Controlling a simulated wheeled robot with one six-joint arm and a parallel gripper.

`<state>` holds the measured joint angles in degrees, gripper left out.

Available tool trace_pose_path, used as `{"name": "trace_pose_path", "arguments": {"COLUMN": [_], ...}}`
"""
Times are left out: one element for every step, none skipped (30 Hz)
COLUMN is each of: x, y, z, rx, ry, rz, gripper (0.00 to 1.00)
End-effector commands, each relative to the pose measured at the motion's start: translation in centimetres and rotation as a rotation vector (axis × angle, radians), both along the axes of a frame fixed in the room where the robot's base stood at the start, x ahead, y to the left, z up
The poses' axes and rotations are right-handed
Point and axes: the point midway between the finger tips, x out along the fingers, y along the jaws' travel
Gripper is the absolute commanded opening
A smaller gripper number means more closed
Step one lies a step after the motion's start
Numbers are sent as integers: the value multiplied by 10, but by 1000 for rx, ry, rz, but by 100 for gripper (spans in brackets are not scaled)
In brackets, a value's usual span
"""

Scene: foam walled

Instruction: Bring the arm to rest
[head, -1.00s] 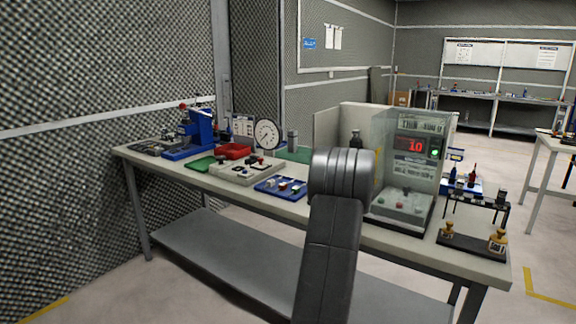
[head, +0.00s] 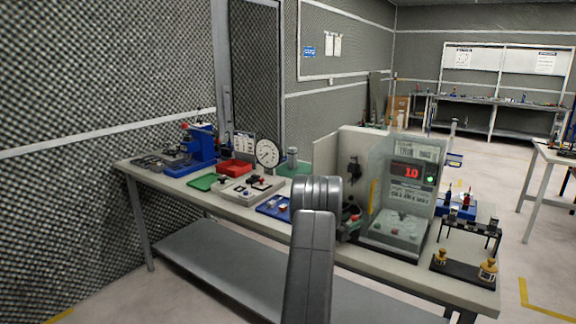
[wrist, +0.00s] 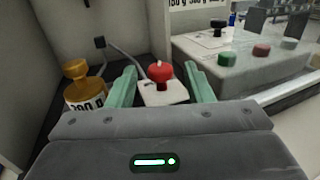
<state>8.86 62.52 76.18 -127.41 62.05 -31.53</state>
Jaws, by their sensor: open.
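My gripper (wrist: 160,70) is open in the wrist view, with its two pale green fingers apart. A red knob (wrist: 160,71) on a small white block shows between the fingers; whether anything touches it I cannot tell. My arm (head: 311,250) reaches over the front edge of the workbench (head: 225,211) in the head view. It hides part of the bench, and the gripper is mostly hidden behind the arm there.
A clear-fronted cabinet (head: 404,200) with a red display stands right of my arm. A brass weight (wrist: 78,82) is left of the fingers, and a grey button box (wrist: 250,62) is to the right. A blue tray (head: 272,208) lies left of the arm. The floor at right has free room.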

Motion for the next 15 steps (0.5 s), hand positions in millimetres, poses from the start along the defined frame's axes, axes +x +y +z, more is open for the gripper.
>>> {"name": "trace_pose_path", "arguments": {"x": [1,1,1,1,-3,-8,-12,-15,-20,-23,-27,-31,-34,-37,-42], "y": [2,2,3,3,9,17,22,27,34,39,44,51,56,61,67], "z": [4,4,4,3,-1,-2,-2,-3,-3,-2,-3,-3,-3,-2,-2], "rx": [2,1,1,2,1,0,1,1,1,1,1,0,0,1,1], "ry": [1,2,3,5,4,4,4,3,3,2,3,4,4,3,3], "rz": [-16,-28,-45,-57,-55,-53,-52,-52,-53,-52,-52,-52,-51,-52,-52], "gripper": [47,47,47,47,47,47,47,47,47,47,47,47,47,47,47]}}
